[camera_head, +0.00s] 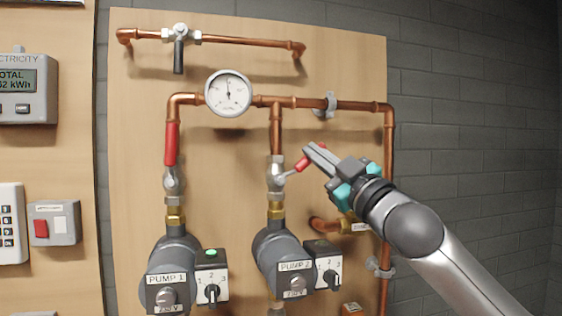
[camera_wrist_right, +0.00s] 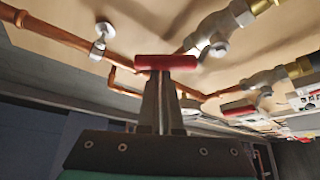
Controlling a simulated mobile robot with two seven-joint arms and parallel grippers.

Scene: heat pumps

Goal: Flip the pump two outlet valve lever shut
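The pump two outlet valve (camera_head: 277,174) sits on the vertical copper pipe above pump two (camera_head: 280,258). Its red lever (camera_head: 302,164) slants up and to the right, away from the pipe line. My right gripper (camera_head: 314,153) is at this lever, its fingers crossing in front of it, so part of the lever is hidden. In the wrist view the red lever (camera_wrist_right: 165,62) lies across the tips of the right gripper (camera_wrist_right: 163,78). The fingers look closed together, with the lever at their tips rather than between them. My left gripper is not in view.
Pump one (camera_head: 170,270) stands to the left, its red valve lever (camera_head: 171,143) upright along its pipe. A gauge (camera_head: 228,92) and a black-levered valve (camera_head: 180,50) are above. A copper pipe (camera_head: 389,140) runs down the right, close to my right wrist.

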